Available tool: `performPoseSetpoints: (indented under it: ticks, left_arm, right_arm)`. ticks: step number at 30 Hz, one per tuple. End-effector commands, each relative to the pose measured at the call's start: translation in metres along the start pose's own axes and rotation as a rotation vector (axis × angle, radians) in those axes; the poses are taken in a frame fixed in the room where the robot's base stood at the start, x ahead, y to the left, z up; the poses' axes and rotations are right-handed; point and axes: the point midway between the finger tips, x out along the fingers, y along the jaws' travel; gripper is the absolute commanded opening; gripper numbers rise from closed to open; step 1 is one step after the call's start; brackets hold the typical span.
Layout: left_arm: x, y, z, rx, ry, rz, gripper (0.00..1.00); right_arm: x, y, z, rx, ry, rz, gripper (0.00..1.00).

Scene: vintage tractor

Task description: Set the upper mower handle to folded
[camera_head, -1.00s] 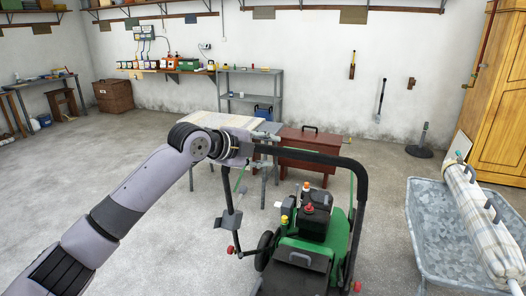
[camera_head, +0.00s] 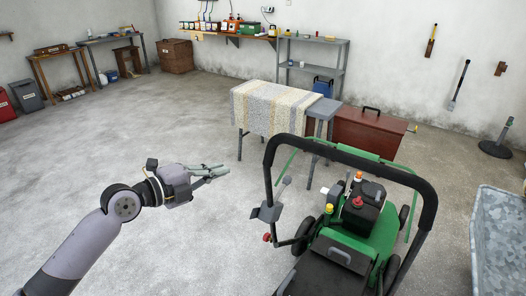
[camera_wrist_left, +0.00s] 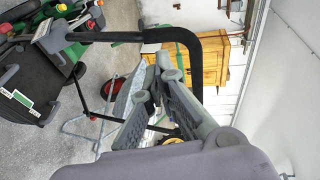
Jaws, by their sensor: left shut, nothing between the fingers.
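The green mower (camera_head: 380,228) stands on the floor at the lower right of the head view. Its black upper handle (camera_head: 350,157) is a raised U-shaped bar arching above the engine. A grey bracket (camera_head: 267,212) and red knob sit low on its left side. My left gripper (camera_head: 224,171) is shut and empty, left of the handle with a clear gap to it in the head view. In the left wrist view the gripper (camera_wrist_left: 164,66) overlaps the handle's bend (camera_wrist_left: 180,38); the depth between them is hard to tell. My right gripper is not in view.
A cloth-covered table (camera_head: 270,108) and a dark red chest (camera_head: 362,133) stand behind the mower. A galvanized trough (camera_head: 500,240) is at the right edge. The floor (camera_head: 170,125) left of the mower is open.

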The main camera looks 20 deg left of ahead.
Motion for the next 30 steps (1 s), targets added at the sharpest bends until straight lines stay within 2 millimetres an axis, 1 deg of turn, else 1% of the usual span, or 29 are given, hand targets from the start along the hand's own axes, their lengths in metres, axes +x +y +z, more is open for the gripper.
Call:
performPoseSetpoints:
  ticks: [2, 5, 8, 11, 18, 21, 24, 30]
  left_arm:
    - [0.001, -0.001, 0.0, 0.002, -0.002, -0.001, 0.0]
    - [0.011, -0.004, 0.001, 0.001, -0.003, -0.003, 0.0]
    - [0.029, -0.006, 0.0, -0.002, -0.001, -0.003, 0.0]
    - [0.051, -0.007, -0.001, -0.003, 0.0, -0.003, 0.0]
    - [0.102, -0.005, -0.001, -0.003, 0.0, -0.001, 0.0]
    - [0.117, -0.004, -0.001, -0.003, -0.001, 0.0, 0.0]
    - [0.127, -0.002, 0.0, 0.0, -0.002, 0.001, 0.0]
    - [0.137, 0.0, 0.0, 0.001, -0.001, 0.001, 0.0]
  right_arm:
    - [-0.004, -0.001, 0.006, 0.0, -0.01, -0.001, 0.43]
    - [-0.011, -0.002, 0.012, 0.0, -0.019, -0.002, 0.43]
    - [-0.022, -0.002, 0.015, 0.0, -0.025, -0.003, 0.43]
    - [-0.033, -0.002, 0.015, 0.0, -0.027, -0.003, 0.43]
    - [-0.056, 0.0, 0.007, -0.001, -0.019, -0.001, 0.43]
    - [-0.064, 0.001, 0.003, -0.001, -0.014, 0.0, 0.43]
    - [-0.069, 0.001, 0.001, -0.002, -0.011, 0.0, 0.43]
    - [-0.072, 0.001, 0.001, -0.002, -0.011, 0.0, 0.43]
